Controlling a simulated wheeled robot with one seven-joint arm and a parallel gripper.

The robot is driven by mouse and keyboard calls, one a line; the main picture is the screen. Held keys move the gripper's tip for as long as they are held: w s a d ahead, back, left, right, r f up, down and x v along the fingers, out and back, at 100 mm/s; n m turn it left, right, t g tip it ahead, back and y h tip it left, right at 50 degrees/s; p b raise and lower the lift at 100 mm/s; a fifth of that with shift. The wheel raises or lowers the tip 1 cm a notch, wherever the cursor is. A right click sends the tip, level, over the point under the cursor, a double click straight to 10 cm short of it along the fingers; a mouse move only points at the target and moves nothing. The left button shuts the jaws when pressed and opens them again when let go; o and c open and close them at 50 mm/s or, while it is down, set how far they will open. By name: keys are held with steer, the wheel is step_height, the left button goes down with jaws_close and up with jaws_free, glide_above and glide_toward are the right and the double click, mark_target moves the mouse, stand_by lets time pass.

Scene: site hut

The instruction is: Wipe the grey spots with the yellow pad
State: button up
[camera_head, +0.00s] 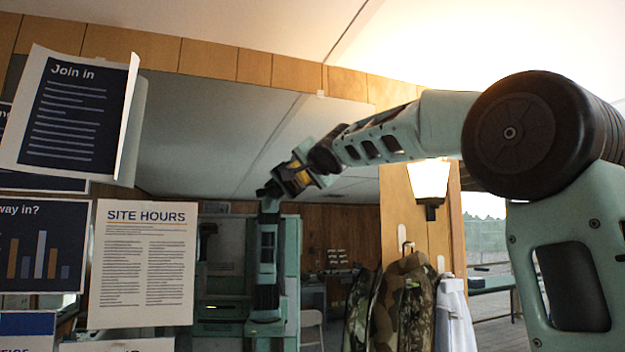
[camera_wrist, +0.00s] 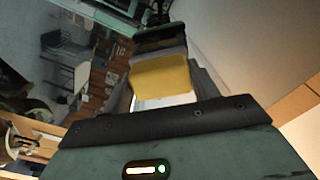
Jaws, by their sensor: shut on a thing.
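My gripper (camera_head: 290,178) is at the end of my arm, which reaches from the right to the middle of the head view. It is shut on the yellow pad (camera_head: 299,177), of which only a small patch shows there. In the wrist view, the yellow pad (camera_wrist: 160,78) is a blunt block just ahead of the gripper body. I cannot tell whether the pad touches the panel. I cannot make out any grey spots in either view.
A curled "Join in" sheet (camera_head: 70,115) and a "SITE HOURS" sheet (camera_head: 143,262) are at the left. A wooden strip (camera_head: 209,58) runs along the panel's top. A lit wall lamp (camera_head: 429,182) and hanging jackets (camera_head: 405,300) are to the right.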

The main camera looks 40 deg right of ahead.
steer(key=shift+w+a+b, duration=0.25)
steer(key=shift+a+b, duration=0.15)
steer(key=shift+a, duration=0.4)
steer(key=shift+f, duration=0.1)
steer(key=shift+b+v, duration=1.3)
steer(key=shift+v, duration=1.65)
steer(key=shift+s, duration=0.1)
steer(key=b+v, duration=0.2)
steer(key=shift+s+a, duration=0.1)
steer(key=shift+s, duration=0.3)
